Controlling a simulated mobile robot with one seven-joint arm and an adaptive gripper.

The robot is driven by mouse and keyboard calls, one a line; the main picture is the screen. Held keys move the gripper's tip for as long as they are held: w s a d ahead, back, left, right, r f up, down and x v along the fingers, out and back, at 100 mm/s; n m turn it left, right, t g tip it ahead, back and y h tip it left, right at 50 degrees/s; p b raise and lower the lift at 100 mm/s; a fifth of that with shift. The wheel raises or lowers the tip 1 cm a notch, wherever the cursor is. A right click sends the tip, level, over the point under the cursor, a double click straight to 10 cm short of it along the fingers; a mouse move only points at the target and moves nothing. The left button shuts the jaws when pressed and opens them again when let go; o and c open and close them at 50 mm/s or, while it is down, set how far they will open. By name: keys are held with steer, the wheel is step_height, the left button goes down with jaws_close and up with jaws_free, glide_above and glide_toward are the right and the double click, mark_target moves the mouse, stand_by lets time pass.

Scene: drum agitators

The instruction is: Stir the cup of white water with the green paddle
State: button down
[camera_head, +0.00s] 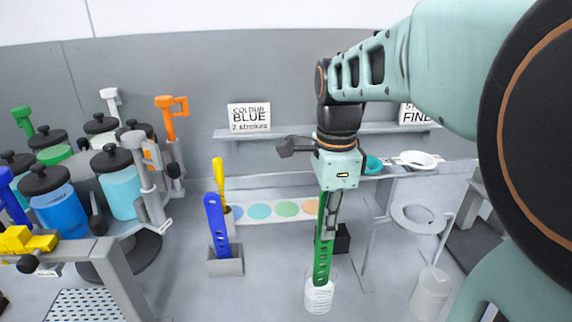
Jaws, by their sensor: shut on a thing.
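The green paddle (321,260) is a long strip with holes, held nearly upright. My gripper (332,215) is shut on its upper part. The paddle's lower end is at the mouth of a clear cup with white liquid (319,297) and appears to be inside it. The cup stands on the grey surface at the lower middle. How deep the paddle reaches is hard to tell.
A blue paddle (216,226) stands in a grey holder (225,266) at left, a yellow-handled tool (219,180) behind it. Another white container (430,293) with a rod stands at right. Lidded jars (58,208) crowd the left. A shelf sign (249,117) reads COLOUR BLUE.

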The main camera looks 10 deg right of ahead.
step_height(320, 180, up, 9)
steer(key=p, duration=0.6)
steer(key=shift+p, duration=0.4)
steer(key=shift+f, duration=0.1)
